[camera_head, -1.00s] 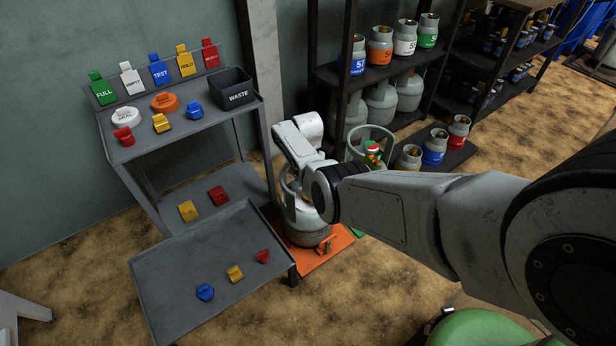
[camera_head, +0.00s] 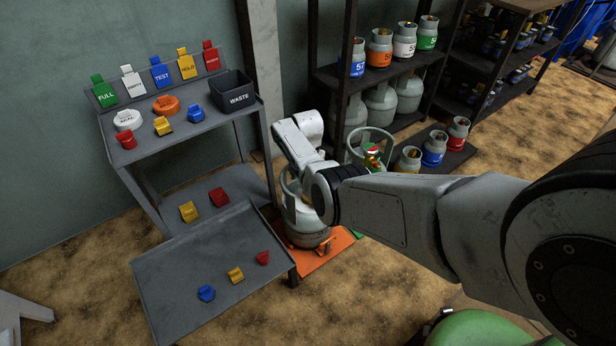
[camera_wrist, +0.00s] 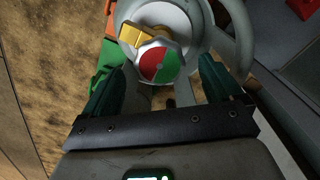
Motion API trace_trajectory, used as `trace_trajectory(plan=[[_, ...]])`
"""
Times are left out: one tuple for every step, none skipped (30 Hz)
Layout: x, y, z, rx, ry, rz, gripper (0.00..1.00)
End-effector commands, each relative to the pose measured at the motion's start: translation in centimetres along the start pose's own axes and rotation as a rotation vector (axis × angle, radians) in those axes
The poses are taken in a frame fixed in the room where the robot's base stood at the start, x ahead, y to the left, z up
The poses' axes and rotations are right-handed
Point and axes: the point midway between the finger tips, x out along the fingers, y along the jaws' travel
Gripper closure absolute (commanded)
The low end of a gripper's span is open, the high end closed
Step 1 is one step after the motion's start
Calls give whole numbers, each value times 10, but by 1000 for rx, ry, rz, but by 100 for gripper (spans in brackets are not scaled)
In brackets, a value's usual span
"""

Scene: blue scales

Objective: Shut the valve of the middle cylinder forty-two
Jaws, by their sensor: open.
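A valve knob (camera_wrist: 158,62) with a red and green face sits in the wrist view on a brass valve (camera_wrist: 137,36), on top of a grey cylinder. A pale collar (camera_wrist: 241,40) curves around its right side. My gripper (camera_wrist: 161,67) is open, with one teal finger on each side of the knob; I cannot tell whether they touch it. In the head view a grey cylinder (camera_head: 306,226) stands on an orange mat, partly hidden by my arm, which also hides my gripper. Behind it another collared cylinder (camera_head: 371,133) shows a red and green valve. No number forty-two is readable.
A grey trolley (camera_head: 190,287) with coloured clips stands left of the cylinder, below a shelf holding a waste bin (camera_head: 233,92). The orange mat (camera_head: 322,256) lies on the floor. Racks with several small cylinders stand behind. Bare floor shows at front.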

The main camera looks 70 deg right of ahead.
Motion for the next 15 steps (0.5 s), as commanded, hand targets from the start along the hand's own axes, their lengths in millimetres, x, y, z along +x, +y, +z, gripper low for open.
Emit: trace_trajectory(plan=[[-15, 0, 0, 0, 2, -1, 8], [-21, 0, 0, 0, 2, -1, 8], [-30, 0, 0, 0, 2, -1, 8], [-36, 0, 0, 0, 3, -1, 8], [-42, 0, 0, 0, 2, 0, 8], [-50, 0, 0, 0, 3, -1, 8], [-55, 0, 0, 0, 2, -1, 8], [-60, 0, 0, 0, 2, -1, 8], [-66, 0, 0, 0, 2, -2, 8], [-71, 0, 0, 0, 1, -1, 8], [-75, 0, 0, -1, 1, -1, 8], [-79, -1, 0, -1, 1, -1, 8], [-82, 0, 0, -1, 1, -1, 8], [-84, 0, 0, -1, 1, -1, 8], [-87, 0, 0, -1, 0, 0, 8]])
